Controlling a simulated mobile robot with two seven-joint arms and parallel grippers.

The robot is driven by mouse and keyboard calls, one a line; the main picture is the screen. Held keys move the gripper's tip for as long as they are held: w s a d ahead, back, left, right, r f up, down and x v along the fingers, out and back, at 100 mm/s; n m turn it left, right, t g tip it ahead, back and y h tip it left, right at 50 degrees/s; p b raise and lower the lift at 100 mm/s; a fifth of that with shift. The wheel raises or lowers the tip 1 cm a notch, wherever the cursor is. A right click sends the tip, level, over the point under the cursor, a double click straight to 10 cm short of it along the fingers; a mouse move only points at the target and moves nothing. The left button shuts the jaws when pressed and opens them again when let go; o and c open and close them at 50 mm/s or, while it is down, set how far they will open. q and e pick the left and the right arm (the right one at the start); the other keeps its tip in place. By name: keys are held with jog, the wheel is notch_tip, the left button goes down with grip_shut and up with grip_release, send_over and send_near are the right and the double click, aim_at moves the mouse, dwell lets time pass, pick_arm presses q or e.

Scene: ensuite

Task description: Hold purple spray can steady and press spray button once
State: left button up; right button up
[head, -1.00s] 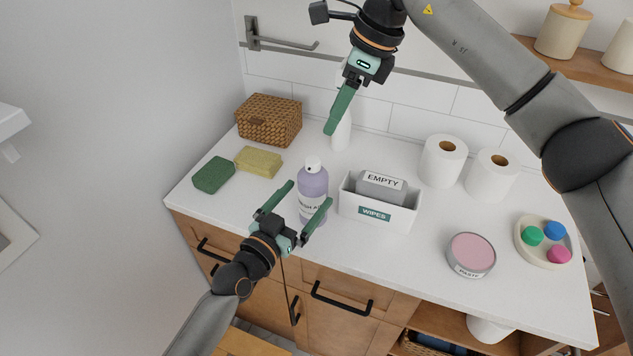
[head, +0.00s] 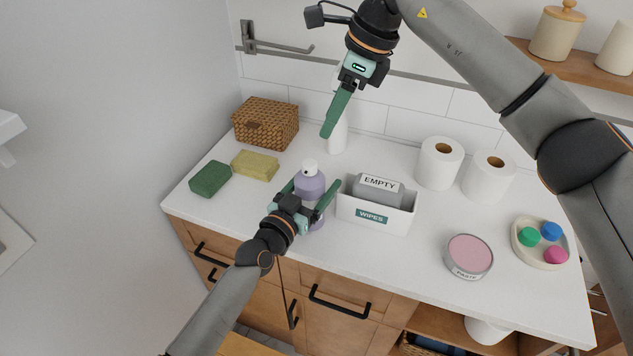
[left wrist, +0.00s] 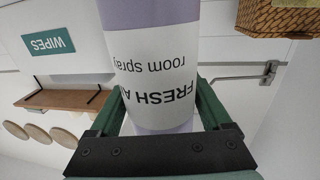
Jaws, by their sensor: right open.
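The purple spray can (head: 310,184), with a white nozzle top, stands upright near the counter's front, left of the wipes box. In the left wrist view its white "room spray" label (left wrist: 155,75) fills the middle. My left gripper (head: 312,188) is open, with one green finger on each side of the can; the left wrist view shows the fingers (left wrist: 160,105) flanking it. Firm contact cannot be made out. My right gripper (head: 328,133) is open and empty, seen edge-on above and behind the can.
The wipes box (head: 374,213) stands just right of the can. A white bottle (head: 337,138) is behind, near the right gripper's tip. A yellow sponge (head: 255,165), green sponge (head: 210,179) and wicker basket (head: 266,124) are at left. Paper rolls (head: 440,166) and a paste tin (head: 468,257) are at right.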

pick_arm(q)
jog(key=c, duration=1.1)
pick_arm(e)
jog(key=shift+c, duration=0.2)
pick_arm(q)
jog(key=shift+c, duration=0.2)
pick_arm(e)
grip_shut()
dwell(0.7)
